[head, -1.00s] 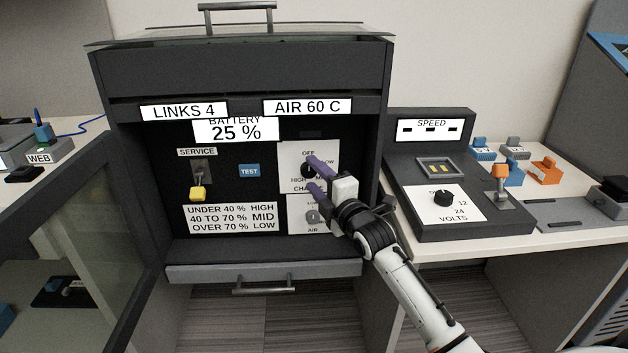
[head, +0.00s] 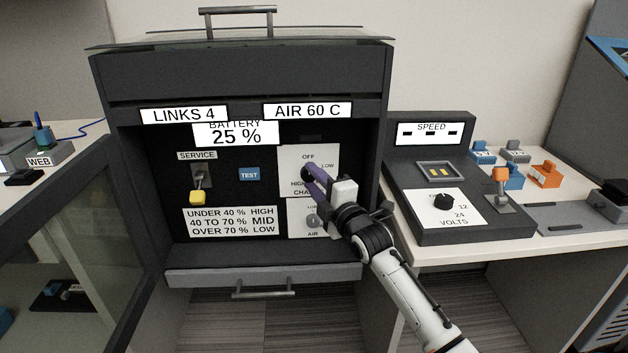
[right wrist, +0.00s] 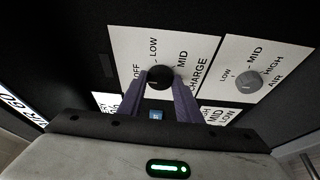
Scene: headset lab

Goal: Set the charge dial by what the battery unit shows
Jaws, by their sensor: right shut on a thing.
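The battery display (head: 236,133) reads 25 % in the head view. The rule card (head: 232,219) reads under 40 % HIGH, 40 to 70 % MID, over 70 % LOW. The charge dial is a black knob (right wrist: 160,77) on a white plate marked OFF, LOW, MID and CHARGE in the right wrist view; the head view also shows HIGH on this plate (head: 322,155). My right gripper (right wrist: 160,88) is shut on the knob, one finger on each side. The knob's pointer cannot be made out. My left gripper is not in view.
Below the charge plate is the AIR dial (right wrist: 248,80). A yellow-tipped SERVICE lever (head: 197,195) and a blue TEST button (head: 249,172) are to the left. A VOLTS console (head: 431,170) stands right. An open glass door (head: 95,210) is at left.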

